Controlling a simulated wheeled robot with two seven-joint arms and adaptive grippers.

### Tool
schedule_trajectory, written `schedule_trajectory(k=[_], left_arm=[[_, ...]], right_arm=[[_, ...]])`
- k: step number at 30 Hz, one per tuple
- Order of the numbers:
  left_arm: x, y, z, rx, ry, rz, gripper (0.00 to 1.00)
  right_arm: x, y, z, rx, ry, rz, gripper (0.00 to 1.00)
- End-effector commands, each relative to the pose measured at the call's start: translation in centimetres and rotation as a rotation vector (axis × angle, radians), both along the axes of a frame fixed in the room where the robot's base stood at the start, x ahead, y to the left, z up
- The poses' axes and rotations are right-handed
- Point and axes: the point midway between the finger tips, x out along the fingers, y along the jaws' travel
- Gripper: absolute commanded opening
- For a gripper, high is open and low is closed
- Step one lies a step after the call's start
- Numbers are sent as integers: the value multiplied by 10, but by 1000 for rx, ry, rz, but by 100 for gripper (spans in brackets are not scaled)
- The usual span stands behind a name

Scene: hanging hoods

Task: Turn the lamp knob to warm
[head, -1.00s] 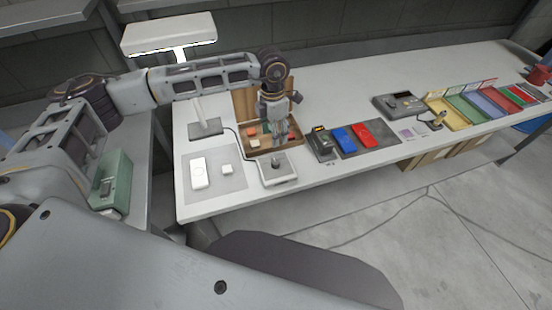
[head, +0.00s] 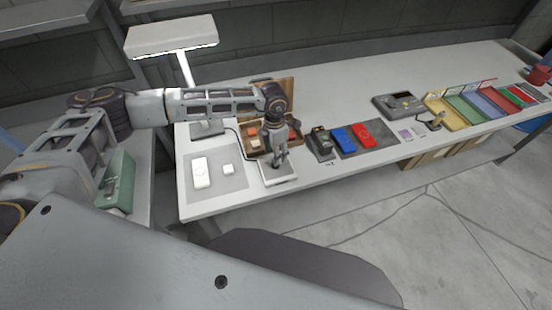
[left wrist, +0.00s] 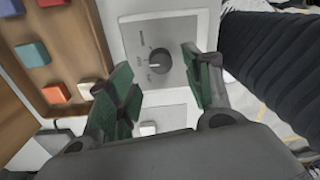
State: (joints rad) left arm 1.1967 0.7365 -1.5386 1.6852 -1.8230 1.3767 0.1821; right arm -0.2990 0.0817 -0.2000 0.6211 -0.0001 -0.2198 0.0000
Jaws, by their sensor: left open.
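The lamp knob (left wrist: 160,61) is a dark round dial on a pale control box (left wrist: 185,24). Its light pointer mark faces left in the left wrist view, toward small labels I cannot read. In the head view the control box (head: 280,182) sits at the bench's front edge, and the gripper hides the knob. My left gripper (head: 278,160) points down above it. In the left wrist view its green-padded fingers (left wrist: 157,67) are open, one on each side of the knob, with visible gaps. The lamp (head: 172,36) stands behind, its head lit. My right gripper is not in view.
A wooden box with colored blocks (head: 294,130) stands just behind the control box. A grey mat (head: 216,182) with white items is to the left. A dark device (head: 321,146) and blue and red pieces lie to the right. The bench between the groups is clear.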

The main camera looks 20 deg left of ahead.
Motion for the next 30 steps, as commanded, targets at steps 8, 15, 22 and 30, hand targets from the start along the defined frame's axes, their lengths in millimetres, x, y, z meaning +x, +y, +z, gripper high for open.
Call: schedule_trajectory(k=[8, 15, 22, 30], left_arm=[[-1, -1, -33, 0, 1, 1, 51], [-2, -1, -46, 0, 1, 2, 51], [-2, -1, -47, 1, 1, 1, 51], [-2, -1, -47, 1, 1, 1, 25]], right_arm=[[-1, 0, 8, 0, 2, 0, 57], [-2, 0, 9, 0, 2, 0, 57], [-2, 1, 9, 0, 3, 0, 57], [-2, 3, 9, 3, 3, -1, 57]])
